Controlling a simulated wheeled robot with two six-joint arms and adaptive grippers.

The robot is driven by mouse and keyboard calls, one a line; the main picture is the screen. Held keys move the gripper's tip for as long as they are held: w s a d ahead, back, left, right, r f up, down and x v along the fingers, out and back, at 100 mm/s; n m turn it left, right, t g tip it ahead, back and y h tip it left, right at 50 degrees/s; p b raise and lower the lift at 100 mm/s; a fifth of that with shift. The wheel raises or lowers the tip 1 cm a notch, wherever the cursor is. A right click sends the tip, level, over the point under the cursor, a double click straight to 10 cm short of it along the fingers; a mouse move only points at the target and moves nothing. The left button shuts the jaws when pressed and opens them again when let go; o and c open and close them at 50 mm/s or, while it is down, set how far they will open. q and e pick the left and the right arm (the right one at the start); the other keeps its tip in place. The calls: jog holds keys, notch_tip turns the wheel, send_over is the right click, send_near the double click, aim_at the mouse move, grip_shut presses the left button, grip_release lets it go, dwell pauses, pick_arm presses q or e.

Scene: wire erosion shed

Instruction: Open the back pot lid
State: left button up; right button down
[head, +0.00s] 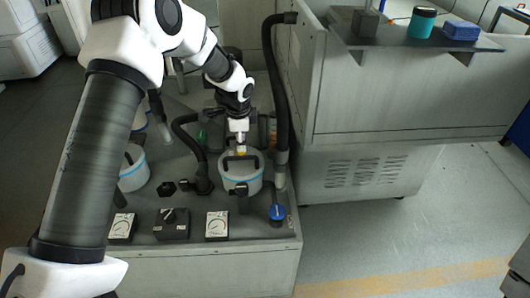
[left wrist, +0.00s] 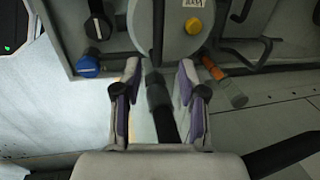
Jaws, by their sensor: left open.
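A white pot (head: 240,184) with a blue band stands on the grey bench, its lid in place. My left gripper (head: 239,147) points down over this pot, hiding part of the lid. In the left wrist view its fingers (left wrist: 160,78) are open, and the lid lies just beyond the tips. A black part, possibly a hose end, shows between the fingers; contact cannot be told. Another pot (head: 132,172) is partly behind my left arm.
Black hoses (head: 279,75) rise beside the pot. A blue cap (head: 277,212) is at its front right; an orange cylinder (left wrist: 222,80) is on the other side. Gauges (head: 217,225) and a switch box (head: 172,224) line the bench front. A cabinet (head: 370,150) stands right.

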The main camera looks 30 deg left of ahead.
aim_at(241, 157)
pick_arm(q)
jog(key=f, duration=0.5)
jog(key=w+a+f, duration=0.1)
jog(key=f, duration=0.1)
jog(key=shift+f+p, duration=0.25)
jog(key=shift+p, duration=0.15)
jog(key=shift+s+r, duration=0.1)
jog(key=shift+s, duration=0.05)
jog(key=shift+c, duration=0.6)
grip_shut()
